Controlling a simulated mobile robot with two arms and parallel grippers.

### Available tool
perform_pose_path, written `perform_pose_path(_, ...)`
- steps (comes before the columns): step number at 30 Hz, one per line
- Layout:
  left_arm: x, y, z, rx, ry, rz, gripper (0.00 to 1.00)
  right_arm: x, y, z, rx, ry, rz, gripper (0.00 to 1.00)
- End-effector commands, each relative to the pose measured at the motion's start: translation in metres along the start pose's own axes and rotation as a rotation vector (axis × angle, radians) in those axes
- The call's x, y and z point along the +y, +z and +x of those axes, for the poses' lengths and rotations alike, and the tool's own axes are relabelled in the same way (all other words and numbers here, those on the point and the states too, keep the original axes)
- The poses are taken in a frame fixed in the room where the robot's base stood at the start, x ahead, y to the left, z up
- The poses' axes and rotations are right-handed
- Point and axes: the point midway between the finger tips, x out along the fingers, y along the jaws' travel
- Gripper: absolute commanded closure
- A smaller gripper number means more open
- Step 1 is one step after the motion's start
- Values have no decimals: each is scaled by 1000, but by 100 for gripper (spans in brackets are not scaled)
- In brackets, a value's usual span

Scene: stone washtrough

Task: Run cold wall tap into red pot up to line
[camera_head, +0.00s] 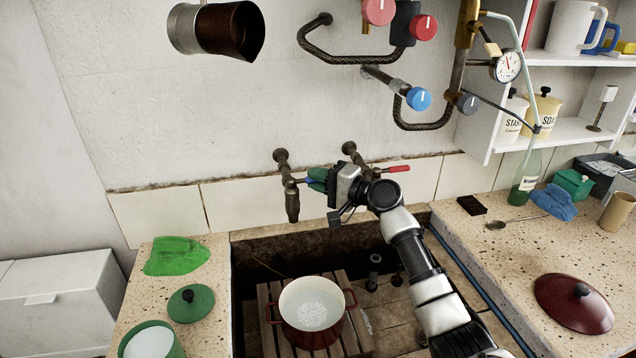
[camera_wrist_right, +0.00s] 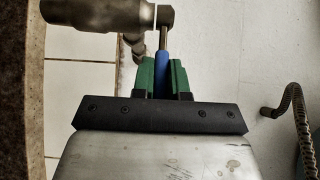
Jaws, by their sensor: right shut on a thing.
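The red pot (camera_head: 341,330), cream inside, stands upright on a wooden slatted rack in the stone trough. A pale rippled patch shows inside it; I cannot make out a fill line. The left wall tap (camera_head: 292,205) has its spout above and slightly left of the pot. I see no clear stream below it. My right gripper (camera_head: 318,180), with green fingers, is shut on the tap's blue lever (camera_wrist_right: 162,72). The lever is mostly hidden in the head view. My left gripper is not in view.
A second tap with a red lever (camera_head: 398,168) is just right of my gripper. A green pot (camera_head: 170,346), green lid (camera_head: 190,304) and green cloth (camera_head: 176,256) are on the left ledge. A dark red lid (camera_head: 574,302) lies on the right counter. Pipes with knobs are above.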

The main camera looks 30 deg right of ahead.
Motion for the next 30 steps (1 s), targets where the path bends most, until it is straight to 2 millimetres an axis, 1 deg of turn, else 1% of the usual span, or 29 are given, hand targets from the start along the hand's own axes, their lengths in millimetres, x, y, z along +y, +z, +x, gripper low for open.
perform_pose_path(1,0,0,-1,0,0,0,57,-5,-1,0,1,-7,-3,100)
perform_pose_path(3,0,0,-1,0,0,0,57,-5,-1,0,2,-8,-3,100)
perform_pose_path(4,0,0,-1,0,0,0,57,-5,-1,0,2,-8,-4,82)
perform_pose_path(8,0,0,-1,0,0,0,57,-4,0,0,2,-6,-3,62)
perform_pose_path(9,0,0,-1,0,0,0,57,-3,0,0,2,-5,-3,61)
perform_pose_path(16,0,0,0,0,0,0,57,-2,0,-1,1,-3,-2,61)
perform_pose_path(20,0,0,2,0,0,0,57,0,-1,-10,3,-3,-2,61)
perform_pose_path(23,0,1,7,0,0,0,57,1,-1,-26,4,-1,-5,61)
perform_pose_path(30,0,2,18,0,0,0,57,1,0,-75,2,-1,-4,61)
